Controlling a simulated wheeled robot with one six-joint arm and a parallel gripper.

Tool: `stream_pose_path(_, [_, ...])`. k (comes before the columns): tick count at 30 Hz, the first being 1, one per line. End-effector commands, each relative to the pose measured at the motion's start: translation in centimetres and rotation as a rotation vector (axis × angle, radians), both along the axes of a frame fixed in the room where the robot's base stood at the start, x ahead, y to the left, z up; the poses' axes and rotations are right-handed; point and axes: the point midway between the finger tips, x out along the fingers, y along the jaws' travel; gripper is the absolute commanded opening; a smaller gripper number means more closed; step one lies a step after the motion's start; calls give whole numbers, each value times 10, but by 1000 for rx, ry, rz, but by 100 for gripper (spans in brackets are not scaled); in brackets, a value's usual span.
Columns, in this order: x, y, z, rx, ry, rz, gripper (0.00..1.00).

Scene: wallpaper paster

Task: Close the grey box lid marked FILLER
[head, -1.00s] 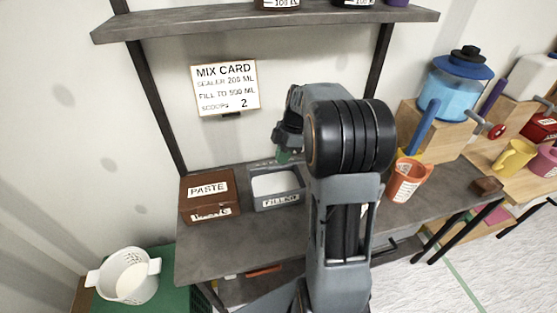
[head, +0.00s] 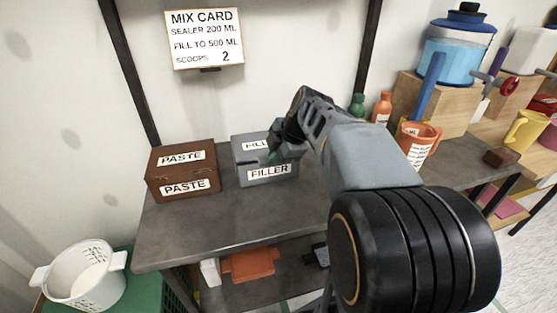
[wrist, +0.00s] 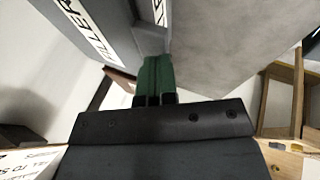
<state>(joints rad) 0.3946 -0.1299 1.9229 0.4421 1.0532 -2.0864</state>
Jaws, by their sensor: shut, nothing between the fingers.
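The grey FILLER box (head: 243,174) stands on the grey worktop, right of the brown PASTE box. Its grey lid (head: 240,150) lies down over the top, with its label partly hidden by my gripper. I cannot tell whether the lid is fully seated. My gripper (head: 272,156) is shut and empty, its green fingertips at the lid's right front part. In the wrist view the shut green fingers (wrist: 153,78) are against or very near the grey lid (wrist: 120,22); contact is unclear.
The brown PASTE box (head: 183,172) is close on the left. An orange jug (head: 418,142) and small bottles (head: 381,107) stand to the right. The mix card (head: 205,38) hangs behind. The worktop in front (head: 220,220) is clear.

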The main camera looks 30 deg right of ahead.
Motion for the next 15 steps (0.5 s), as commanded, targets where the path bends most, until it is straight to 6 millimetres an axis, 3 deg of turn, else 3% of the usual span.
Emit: stream_pose_path(15, [0,1,-10,1,2,1,0])
